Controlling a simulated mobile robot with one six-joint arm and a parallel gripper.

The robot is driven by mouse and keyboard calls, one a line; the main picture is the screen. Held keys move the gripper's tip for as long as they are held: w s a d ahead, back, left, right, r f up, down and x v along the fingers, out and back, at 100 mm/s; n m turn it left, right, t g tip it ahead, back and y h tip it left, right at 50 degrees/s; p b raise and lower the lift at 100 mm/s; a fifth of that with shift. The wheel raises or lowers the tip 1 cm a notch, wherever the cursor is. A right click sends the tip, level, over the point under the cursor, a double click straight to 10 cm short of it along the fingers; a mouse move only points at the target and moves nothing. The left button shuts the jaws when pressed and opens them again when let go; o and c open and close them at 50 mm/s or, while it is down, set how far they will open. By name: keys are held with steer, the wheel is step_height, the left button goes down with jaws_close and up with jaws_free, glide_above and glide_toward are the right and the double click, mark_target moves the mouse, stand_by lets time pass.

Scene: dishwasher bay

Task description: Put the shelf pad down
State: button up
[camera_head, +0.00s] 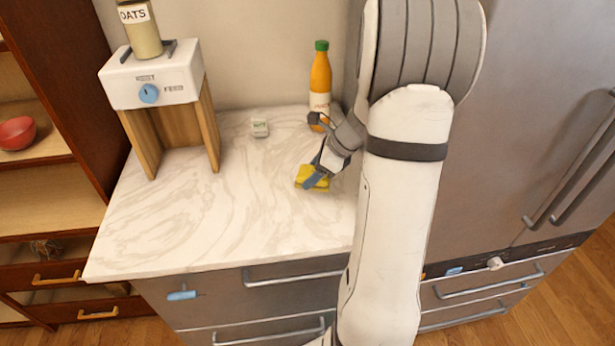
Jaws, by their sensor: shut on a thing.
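The shelf pad looks to be the small yellow pad (318,184) at the right part of the marble counter. My gripper (314,178) reaches down to it from the right and is shut on it. A blue-grey fingertip lies across the pad's top and covers part of it. The pad is at or just above the counter top; I cannot tell whether it touches. My arm hides the counter's right edge.
The marble counter (215,225) is clear at its middle and front. An orange bottle (320,85) stands behind my gripper. A white dispenser (150,80) on wooden legs stands at the left.

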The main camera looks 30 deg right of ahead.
mark_target(313, 198)
steer(key=shift+w+f, duration=0.1)
steer(key=shift+f, duration=0.7)
step_height(313, 198, down, 4)
steer(key=shift+f, duration=0.15)
steer(key=o, duration=0.9)
